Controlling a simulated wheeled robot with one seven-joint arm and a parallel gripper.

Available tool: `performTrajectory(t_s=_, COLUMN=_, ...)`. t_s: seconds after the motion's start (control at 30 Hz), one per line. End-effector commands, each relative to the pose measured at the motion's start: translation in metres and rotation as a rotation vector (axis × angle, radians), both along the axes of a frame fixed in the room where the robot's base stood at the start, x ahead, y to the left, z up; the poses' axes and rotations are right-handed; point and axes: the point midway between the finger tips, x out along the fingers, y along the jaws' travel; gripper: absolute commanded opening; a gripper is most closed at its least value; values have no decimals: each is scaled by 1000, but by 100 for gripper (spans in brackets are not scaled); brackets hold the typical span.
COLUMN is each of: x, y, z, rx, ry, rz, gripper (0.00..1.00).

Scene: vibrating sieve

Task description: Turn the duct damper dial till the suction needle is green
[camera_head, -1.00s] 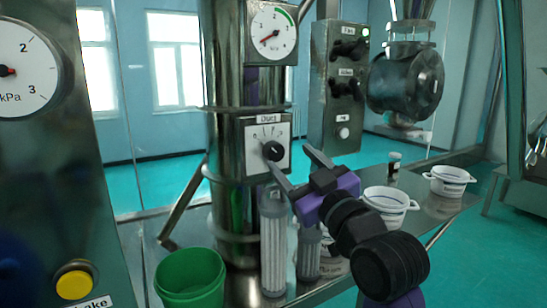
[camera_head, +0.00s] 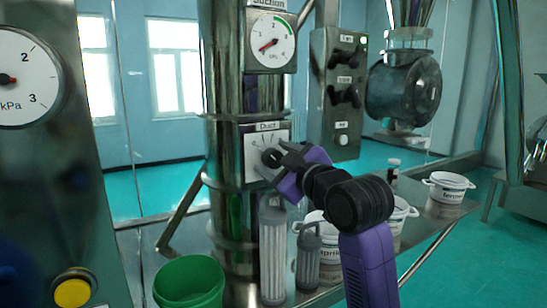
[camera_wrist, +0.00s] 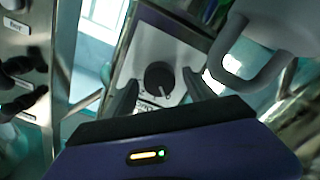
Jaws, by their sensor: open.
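The duct damper dial (camera_head: 271,158) is a black round knob on a white plate marked Duct, on the steel column. In the wrist view the dial (camera_wrist: 158,78) shows clearly, with a white pointer mark. My gripper (camera_head: 273,164) is open at the plate. In the wrist view its two dark fingers stand on either side of the dial, with gaps between; contact is not visible. The suction gauge (camera_head: 271,43) sits above on the same column. Its red needle points to the lower left, outside the green arc at the upper right.
A green bucket (camera_head: 189,283) stands in front of the column. Two grey filter cartridges (camera_head: 273,258) stand just below my gripper. White tubs (camera_head: 448,187) are on the bench to the right. A switch box (camera_head: 338,95) hangs right of the column.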

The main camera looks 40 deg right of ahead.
Motion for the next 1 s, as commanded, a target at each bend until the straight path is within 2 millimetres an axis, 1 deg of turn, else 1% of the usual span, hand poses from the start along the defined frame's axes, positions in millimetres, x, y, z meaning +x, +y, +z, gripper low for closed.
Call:
performTrajectory(t_s=0.13, x=8, y=-2, z=0, rx=0, ry=0, rz=0, gripper=63)
performTrajectory(t_s=0.37, x=9, y=-2, z=0, rx=0, ry=-1, rz=0, gripper=63)
performTrajectory(t_s=0.4, x=9, y=-2, z=0, rx=0, ry=-1, rz=0, gripper=61)
performTrajectory(t_s=0.47, x=9, y=-2, z=0, rx=0, ry=-1, rz=0, gripper=49)
performTrajectory(t_s=0.6, x=9, y=-2, z=0, rx=0, ry=-1, rz=0, gripper=21)
performTrajectory(t_s=0.67, x=9, y=-2, z=0, rx=0, ry=-1, rz=0, gripper=10)
performTrajectory(t_s=0.7, x=9, y=-2, z=0, rx=0, ry=-1, rz=0, gripper=2)
performTrajectory(t_s=0.73, x=9, y=-2, z=0, rx=0, ry=-1, rz=0, gripper=0)
performTrajectory(t_s=1.0, x=9, y=-2, z=1, rx=44, ry=-13, rz=1, gripper=0)
